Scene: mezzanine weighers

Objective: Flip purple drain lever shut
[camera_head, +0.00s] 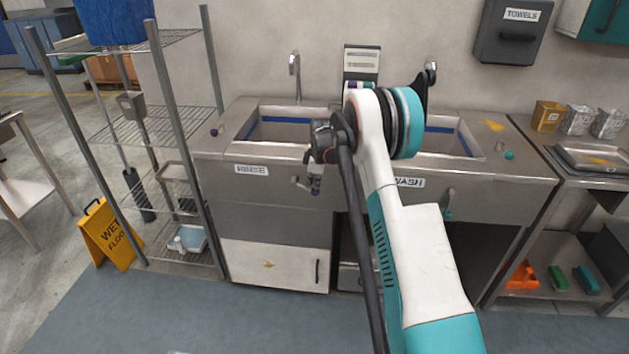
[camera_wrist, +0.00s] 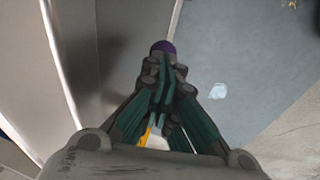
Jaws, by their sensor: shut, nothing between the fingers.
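The purple drain lever's ball end (camera_head: 315,191) shows on the front of the left sink, below and right of the sink's label. Its grey pivot (camera_head: 296,181) is to the left of it, and my gripper hides part of the arm between. In the wrist view the purple ball (camera_wrist: 163,47) is just beyond my fingertips (camera_wrist: 166,64). The fingers are together with nothing between them. In the head view my gripper (camera_head: 316,172) points down in front of the sink, right above the purple end. I cannot tell whether they touch.
A purple knob (camera_head: 214,132) sits on the counter left of the left basin. The right sink, labelled WASH (camera_head: 409,182), has a teal-tipped lever (camera_head: 447,205) on its front. A wire shelf (camera_head: 160,120) and a yellow wet-floor sign (camera_head: 106,235) stand at left. The floor mat (camera_head: 150,310) is clear.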

